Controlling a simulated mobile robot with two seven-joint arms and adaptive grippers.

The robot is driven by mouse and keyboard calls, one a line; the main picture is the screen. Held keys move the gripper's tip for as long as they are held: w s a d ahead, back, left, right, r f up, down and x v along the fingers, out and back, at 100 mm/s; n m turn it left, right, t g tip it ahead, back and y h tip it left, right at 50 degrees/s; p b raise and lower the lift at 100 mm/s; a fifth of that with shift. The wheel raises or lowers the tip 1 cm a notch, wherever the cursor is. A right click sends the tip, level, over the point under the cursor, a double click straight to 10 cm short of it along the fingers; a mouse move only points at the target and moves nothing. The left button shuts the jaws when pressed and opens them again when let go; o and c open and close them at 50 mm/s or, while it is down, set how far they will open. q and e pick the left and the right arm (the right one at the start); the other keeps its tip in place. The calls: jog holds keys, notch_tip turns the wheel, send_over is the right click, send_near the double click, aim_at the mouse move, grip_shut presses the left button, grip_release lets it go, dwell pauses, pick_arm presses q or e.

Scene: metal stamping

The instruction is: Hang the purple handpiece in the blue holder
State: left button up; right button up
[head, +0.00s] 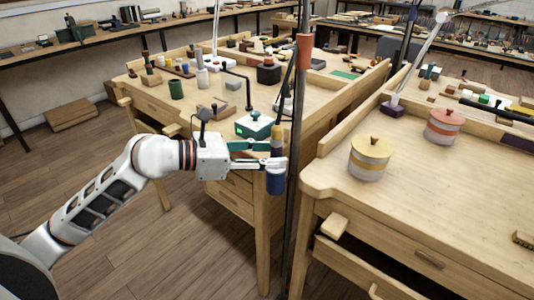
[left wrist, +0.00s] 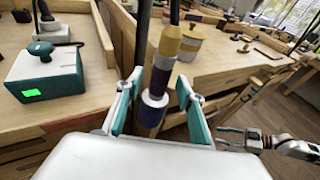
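The purple handpiece (left wrist: 160,79) has a yellow collar and a dark cable end above. It is upright between the teal-padded fingers of my left gripper (left wrist: 160,85), which stand apart with gaps on both sides. In the head view, my left gripper (head: 284,162) reaches to the dark pole, with one finger crossing in front of the handpiece (head: 277,134). The blue holder (head: 275,182) shows as a dark blue cup just below that finger. The handpiece's lower end appears to be in it, though the finger partly hides the joint. My right gripper (left wrist: 232,139) is open and empty in the left wrist view.
The dark pole (head: 297,120) stands between two wooden benches. The left bench (head: 215,95) carries a green-and-white box (head: 254,125) close behind my gripper. The right bench (head: 420,195) holds a yellow-lidded pot (head: 369,157) and a red-lidded pot (head: 443,126).

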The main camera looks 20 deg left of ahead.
pick_arm(q)
jog(key=v, duration=1.2)
dwell(0.3)
notch_tip(320, 180, down, 22)
jog(key=a+n+t+y, duration=0.2)
jog(key=n+t+y, duration=0.45)
jog(key=n, duration=2.35)
jog(key=s+d+f+n+g+y, duration=0.1)
jog(key=s+d+f+n, duration=0.3)
jog(key=f, duration=0.6)
jog(key=s+d+f+n+g+y, duration=0.1)
jog(key=s+d+f+n+g, duration=0.3)
jog(key=s+f+n, duration=0.3)
notch_tip(320, 180, down, 4)
jog(key=s, duration=0.2)
jog(key=shift+s+d+n+g, duration=0.35)
jog(key=shift+s+d+n, duration=0.05)
jog(key=shift+y, duration=0.25)
